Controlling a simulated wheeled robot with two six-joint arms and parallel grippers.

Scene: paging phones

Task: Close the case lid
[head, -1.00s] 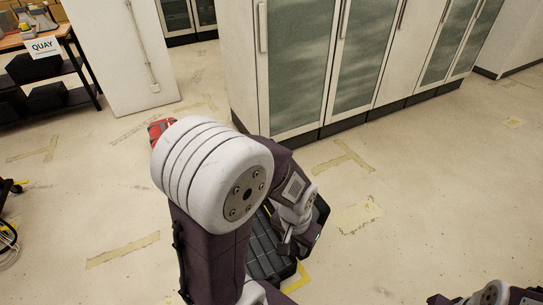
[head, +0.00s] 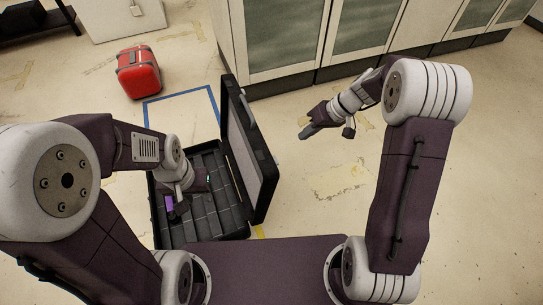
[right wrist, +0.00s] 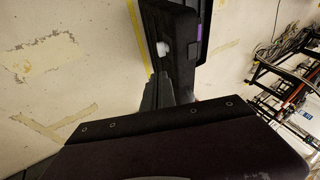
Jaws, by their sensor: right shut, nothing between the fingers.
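The black case (head: 203,237) stands open on the floor, its tray split into compartments. Its lid (head: 246,150) stands up nearly vertical along the right side, with a handle on its outer edge. My left gripper (head: 182,210) reaches down over the tray's left part, beside a small purple item (head: 169,203); whether its fingers are parted is hard to see. My right gripper (head: 303,133) is shut and empty, in the air to the right of the lid and apart from it. In the right wrist view, a dark case-like shape with a purple patch shows at the top.
A red case (head: 138,73) stands on the floor behind and left. Blue tape (head: 180,95) marks a floor area behind the black case. Cabinets (head: 290,35) line the back. The floor right of the lid is clear below my right arm.

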